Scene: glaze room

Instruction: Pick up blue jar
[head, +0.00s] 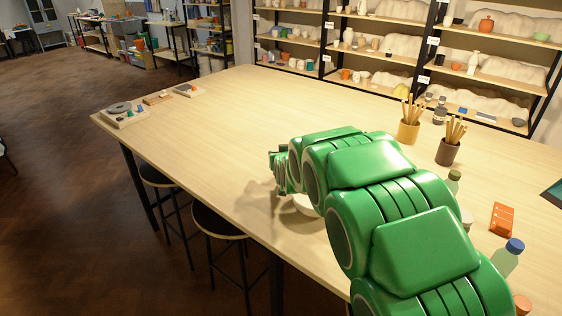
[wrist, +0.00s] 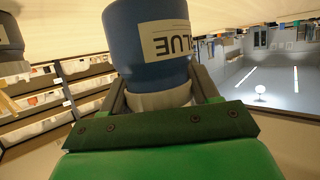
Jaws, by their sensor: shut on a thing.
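The blue jar (wrist: 150,45) fills the upper middle of the wrist view. It has a pale band at its lower end in the picture and a white label on which "LUE" can be read. My gripper (wrist: 158,92) is shut on it, with one dark finger on each side of the pale part. In the head view my gripper (head: 278,170) is above the table, left of my green arm. The jar cannot be made out there.
A pale bowl (head: 306,205) is partly hidden by my arm on the wooden table (head: 220,120). Two brush pots (head: 408,131) (head: 447,152), bottles (head: 508,257) and an orange block (head: 502,219) stand at the right. Boards with small items (head: 124,113) lie far left. The table's middle is clear.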

